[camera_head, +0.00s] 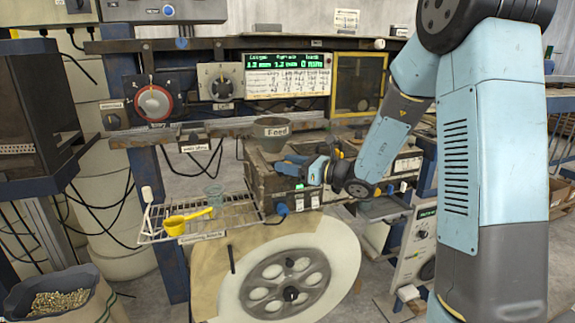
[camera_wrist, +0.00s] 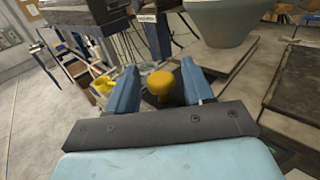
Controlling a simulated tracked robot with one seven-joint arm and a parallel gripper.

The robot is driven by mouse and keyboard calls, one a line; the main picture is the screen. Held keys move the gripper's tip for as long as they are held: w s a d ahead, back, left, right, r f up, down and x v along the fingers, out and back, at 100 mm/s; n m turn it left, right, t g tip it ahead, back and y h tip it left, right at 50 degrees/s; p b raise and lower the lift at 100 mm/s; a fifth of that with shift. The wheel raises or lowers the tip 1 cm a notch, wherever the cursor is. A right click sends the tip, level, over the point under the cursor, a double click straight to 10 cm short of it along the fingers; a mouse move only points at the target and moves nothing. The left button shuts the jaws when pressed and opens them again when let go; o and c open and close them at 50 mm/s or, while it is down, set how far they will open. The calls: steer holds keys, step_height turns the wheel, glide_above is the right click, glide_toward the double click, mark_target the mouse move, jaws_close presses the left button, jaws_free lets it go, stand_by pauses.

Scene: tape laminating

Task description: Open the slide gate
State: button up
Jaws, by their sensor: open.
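My gripper (camera_head: 286,165) is in front of the extruder-like box (camera_head: 266,186) below the grey hopper labelled Feed (camera_head: 277,128). In the wrist view its two blue fingers (camera_wrist: 158,80) are apart. A yellow round knob (camera_wrist: 161,84) shows between them near the tips, with a gap on each side. I take it for the slide gate's handle; the gate plate itself is not clearly visible. The hopper also shows in the wrist view (camera_wrist: 222,32), just beyond and right of the fingers. In the head view the knob is hidden or too small to make out.
A wire rack (camera_head: 165,222) left of the box holds a yellow scoop (camera_head: 187,221) and a clear cup (camera_head: 214,194). A large reel (camera_head: 288,279) is below. A sack of pellets (camera_head: 62,302) stands at lower left. A control panel (camera_head: 287,75) is above.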

steer(key=v, duration=1.3)
steer(key=shift+s, duration=0.1)
steer(key=s+a+r+n+g+h, duration=0.1)
steer(key=s+a+n+g+h, duration=0.2)
steer(key=s+n, duration=0.5)
steer(key=s+r+n+g+h, duration=0.25)
steer(key=s+n+g, duration=0.3)
steer(key=s, duration=0.35)
steer(key=s+d+r+n+t+h, duration=0.4)
steer(key=s+d+n+t+h, duration=0.1)
steer(key=s+d+n+h, duration=0.4)
steer(key=shift+d+n+h, duration=0.65)
steer(key=shift+d, duration=0.45)
